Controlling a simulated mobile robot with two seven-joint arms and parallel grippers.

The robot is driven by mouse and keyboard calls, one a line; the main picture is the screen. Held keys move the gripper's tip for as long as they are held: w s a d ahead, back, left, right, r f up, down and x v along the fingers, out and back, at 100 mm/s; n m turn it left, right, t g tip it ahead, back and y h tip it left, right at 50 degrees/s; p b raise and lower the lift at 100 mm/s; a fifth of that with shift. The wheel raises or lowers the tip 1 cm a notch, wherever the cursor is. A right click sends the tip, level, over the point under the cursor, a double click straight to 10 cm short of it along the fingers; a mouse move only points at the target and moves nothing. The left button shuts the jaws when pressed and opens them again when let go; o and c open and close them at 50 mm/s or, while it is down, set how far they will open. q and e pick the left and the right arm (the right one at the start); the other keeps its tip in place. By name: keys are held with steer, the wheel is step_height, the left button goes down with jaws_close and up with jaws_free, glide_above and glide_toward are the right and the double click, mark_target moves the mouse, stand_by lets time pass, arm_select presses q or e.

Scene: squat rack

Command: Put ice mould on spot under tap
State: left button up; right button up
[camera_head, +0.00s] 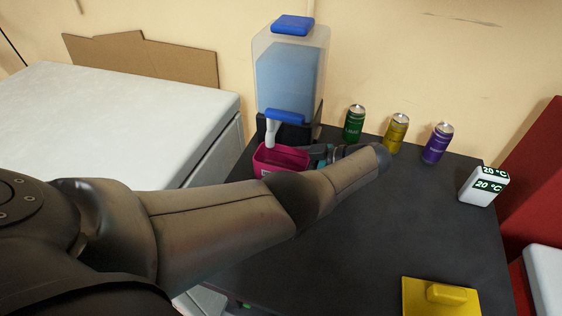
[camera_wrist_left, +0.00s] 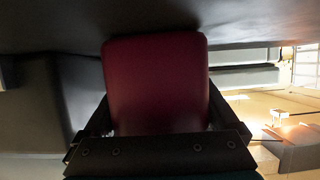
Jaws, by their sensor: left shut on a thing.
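The pink ice mould (camera_head: 281,160) is an open box at the foot of the water dispenser (camera_head: 287,80), on or just above the dark table; I cannot tell whether it touches. The white tap (camera_head: 270,133) hangs over the mould's back left part. My left gripper (camera_head: 318,154) is shut on the mould's right side, partly hidden by my forearm. In the left wrist view the mould (camera_wrist_left: 156,85) looks dark red and sits between the two fingers (camera_wrist_left: 158,118). The spot under the tap is hidden by the mould. My right gripper is not in view.
Green (camera_head: 354,123), yellow (camera_head: 395,132) and purple (camera_head: 437,143) cans stand along the table's back. A temperature display (camera_head: 483,187) is at the right edge, a yellow block (camera_head: 440,297) at the front right. The middle right of the dark table (camera_head: 400,220) is clear.

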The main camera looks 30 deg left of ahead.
arm_select(q)
steer(key=o, duration=1.2)
steer(key=shift+o, duration=0.2)
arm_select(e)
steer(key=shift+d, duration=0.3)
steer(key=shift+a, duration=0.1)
arm_select(q)
steer(key=shift+d+r, duration=0.1)
steer(key=b+v, duration=0.3)
steer(key=v, duration=0.5)
steer(key=shift+d, duration=0.4)
steer(key=shift+w+d+r+b, duration=0.3)
steer(key=shift+d+b, duration=0.25)
steer(key=shift+b, duration=0.4)
steer(key=shift+d+r+b, duration=0.2)
steer(key=shift+d+b, duration=0.2)
steer(key=shift+b, duration=0.15)
steer(key=shift+d+r+b, duration=0.15)
steer(key=shift+d+b, duration=0.15)
steer(key=shift+d, duration=0.05)
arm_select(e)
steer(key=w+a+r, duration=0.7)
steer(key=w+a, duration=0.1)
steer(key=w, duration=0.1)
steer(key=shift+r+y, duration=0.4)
